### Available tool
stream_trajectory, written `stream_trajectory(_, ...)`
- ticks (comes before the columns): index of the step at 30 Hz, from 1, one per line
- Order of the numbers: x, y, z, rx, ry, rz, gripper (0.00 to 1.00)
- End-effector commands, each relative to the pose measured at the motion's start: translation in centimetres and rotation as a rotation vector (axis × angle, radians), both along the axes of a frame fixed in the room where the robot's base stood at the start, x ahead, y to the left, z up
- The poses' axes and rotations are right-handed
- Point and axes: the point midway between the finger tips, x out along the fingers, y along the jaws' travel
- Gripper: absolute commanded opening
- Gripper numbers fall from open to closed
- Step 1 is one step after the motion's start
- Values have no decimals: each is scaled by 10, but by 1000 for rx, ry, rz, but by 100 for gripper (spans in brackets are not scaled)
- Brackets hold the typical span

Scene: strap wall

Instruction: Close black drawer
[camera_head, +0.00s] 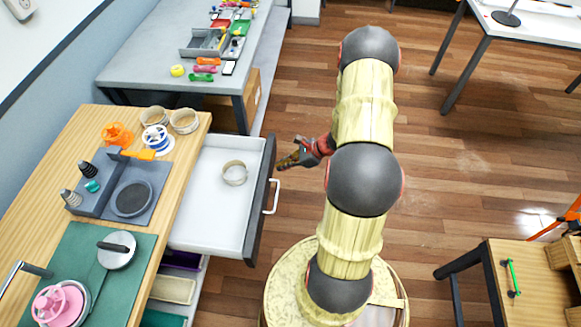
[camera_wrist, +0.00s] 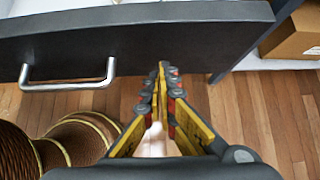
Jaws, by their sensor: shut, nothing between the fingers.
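The black drawer (camera_head: 258,205) stands open out of the wooden workbench in the head view, with a white inside and a roll of tape (camera_head: 234,173) in it. Its dark front with a silver handle (camera_wrist: 68,84) fills the upper part of the wrist view. My gripper (camera_head: 284,163) is shut and empty, just outside the drawer front near its far end. In the wrist view the closed fingertips (camera_wrist: 162,68) point at the drawer front, to the right of the handle. I cannot tell whether they touch it.
The wooden bench (camera_head: 88,130) at left carries a grey holder, tape rolls and a green mat. A grey table (camera_head: 130,75) with small tools stands behind it. A cardboard box (camera_wrist: 295,36) is right of the drawer.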

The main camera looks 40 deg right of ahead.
Motion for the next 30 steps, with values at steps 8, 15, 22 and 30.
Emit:
stream_trajectory(8, 2, 2, 0, 0, 0, 0, 0)
stream_trajectory(15, 5, 4, 0, -1, 0, 1, 0)
stream_trajectory(22, 25, 21, 0, 0, -1, 5, 0)
stream_trajectory(30, 77, 63, -1, 0, -2, 8, 0)
